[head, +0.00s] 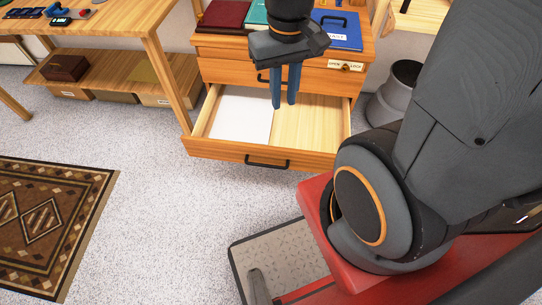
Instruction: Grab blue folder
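A blue folder (343,38) with a dark handle and a white label lies on top of the wooden cabinet at its right side. My gripper (284,104) hangs pointing down in front of the cabinet, over the pulled-out drawer, in the picture to the left of and below the folder. Its two blue-grey fingers are a little apart with nothing between them. The gripper's wrist hides part of the cabinet top and the folder's left edge.
The open drawer (225,150) holds a white sheet (241,114). A dark red folder (224,14) and a teal folder (256,13) lie left on the cabinet. A grey bin (392,100) stands right of it.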

